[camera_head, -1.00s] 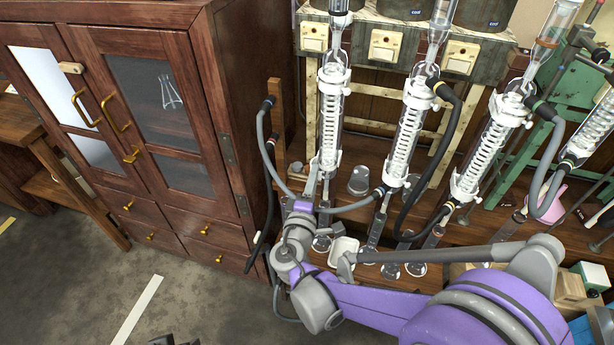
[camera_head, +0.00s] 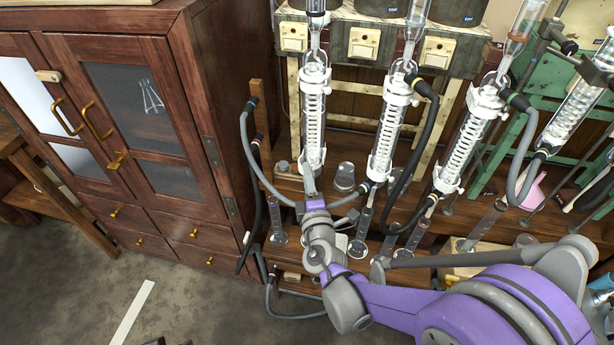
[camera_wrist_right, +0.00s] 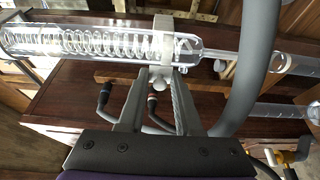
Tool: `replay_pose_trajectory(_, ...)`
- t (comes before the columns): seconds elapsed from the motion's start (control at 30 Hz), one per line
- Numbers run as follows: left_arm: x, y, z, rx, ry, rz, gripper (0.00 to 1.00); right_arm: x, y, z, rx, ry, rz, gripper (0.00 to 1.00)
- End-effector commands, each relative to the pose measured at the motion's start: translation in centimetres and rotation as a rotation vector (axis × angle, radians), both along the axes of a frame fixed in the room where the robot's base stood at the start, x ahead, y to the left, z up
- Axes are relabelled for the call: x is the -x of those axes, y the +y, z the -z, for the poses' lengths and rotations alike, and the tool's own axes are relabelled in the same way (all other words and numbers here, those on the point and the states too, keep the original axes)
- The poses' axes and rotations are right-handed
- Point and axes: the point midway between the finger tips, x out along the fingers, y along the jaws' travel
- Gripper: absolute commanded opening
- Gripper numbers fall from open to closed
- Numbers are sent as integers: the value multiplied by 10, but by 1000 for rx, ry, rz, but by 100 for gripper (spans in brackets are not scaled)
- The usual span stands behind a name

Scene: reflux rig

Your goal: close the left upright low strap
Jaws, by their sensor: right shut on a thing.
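The left upright glass condenser (camera_head: 314,118) with a coil inside stands at the back centre in the head view. Its low strap (camera_head: 312,163) is a white band around the lower glass. In the right wrist view the strap (camera_wrist_right: 163,40) crosses the condenser (camera_wrist_right: 90,42), which lies sideways in the picture. My right gripper (camera_head: 311,182) is just below the strap in the head view. In the right wrist view its fingers (camera_wrist_right: 159,80) are shut on a small pale part of the strap. Whether the strap is fully closed cannot be told. My left gripper is out of view.
Two more condensers (camera_head: 389,130) (camera_head: 467,145) stand to the right with dark hoses. A grey hose (camera_head: 262,165) loops close by on the left, and a thick one (camera_wrist_right: 255,65) passes right of my fingers. A wooden cabinet (camera_head: 130,130) fills the left.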

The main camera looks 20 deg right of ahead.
Motion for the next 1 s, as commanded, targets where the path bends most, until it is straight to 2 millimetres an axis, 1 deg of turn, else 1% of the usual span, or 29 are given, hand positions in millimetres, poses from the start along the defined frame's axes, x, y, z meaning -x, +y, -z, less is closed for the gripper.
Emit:
replay_pose_trajectory(0.17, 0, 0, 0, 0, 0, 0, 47, 0, 1, 1, -1, 2, -3, 0)
replay_pose_trajectory(0.2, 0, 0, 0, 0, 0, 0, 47, 0, 1, 1, -1, 2, -3, 39)
replay_pose_trajectory(0.27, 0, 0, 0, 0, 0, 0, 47, 0, 1, 1, -1, 2, -2, 49)
replay_pose_trajectory(0.57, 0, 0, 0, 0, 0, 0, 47, 1, 1, 0, 0, 1, -1, 49)
replay_pose_trajectory(0.67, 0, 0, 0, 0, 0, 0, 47, 7, 2, 0, 0, 0, -2, 49)
replay_pose_trajectory(0.77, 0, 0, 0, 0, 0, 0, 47, 22, 5, 0, 0, 0, -1, 49)
replay_pose_trajectory(1.0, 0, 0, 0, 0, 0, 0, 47, 70, 17, 0, -1, 1, -4, 49)
